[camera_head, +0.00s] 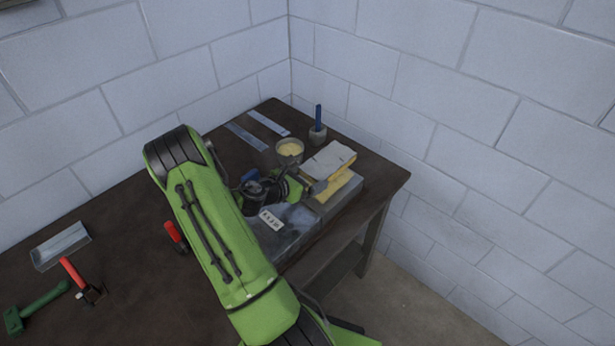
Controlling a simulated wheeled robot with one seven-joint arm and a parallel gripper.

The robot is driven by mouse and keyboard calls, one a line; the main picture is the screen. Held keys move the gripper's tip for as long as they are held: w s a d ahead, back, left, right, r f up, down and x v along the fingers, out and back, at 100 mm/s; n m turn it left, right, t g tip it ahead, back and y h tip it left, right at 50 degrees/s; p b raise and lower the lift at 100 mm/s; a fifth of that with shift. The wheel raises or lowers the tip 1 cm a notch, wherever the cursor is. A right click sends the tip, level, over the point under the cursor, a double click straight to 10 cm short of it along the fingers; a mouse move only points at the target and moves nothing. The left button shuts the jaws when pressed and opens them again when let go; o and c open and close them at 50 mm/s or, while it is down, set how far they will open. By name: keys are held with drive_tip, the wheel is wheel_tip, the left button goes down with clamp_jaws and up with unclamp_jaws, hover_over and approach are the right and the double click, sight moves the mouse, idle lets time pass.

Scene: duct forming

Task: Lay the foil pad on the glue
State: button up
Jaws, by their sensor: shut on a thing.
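My gripper (312,187) is shut on the near left edge of the foil pad (328,158), a pale silvery slab with a yellowish side. The pad is over a yellow glue patch (347,187) on top of a grey metal duct piece (338,203). Part of the glue shows at the pad's near side; the rest is hidden under the pad and gripper. I cannot tell whether the pad touches the glue. The fingertips are small and partly hidden by my wrist.
A pot of yellow glue (290,149) and a holder with a blue-handled tool (318,130) stand behind the pad. Flat metal strips (267,123) lie at the back. Red- and green-handled tools (38,306) and a metal tray (60,246) lie at left. Walls bound the table's corner.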

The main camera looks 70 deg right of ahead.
drive_tip(key=shift+f+b, duration=1.65)
drive_tip(key=shift+f, duration=1.1)
drive_tip(key=o, duration=0.7)
drive_tip(key=p+v, duration=0.1)
drive_tip(key=v, duration=1.5)
drive_tip(key=shift+d+r, duration=0.1)
drive_tip(key=shift+r, duration=0.05)
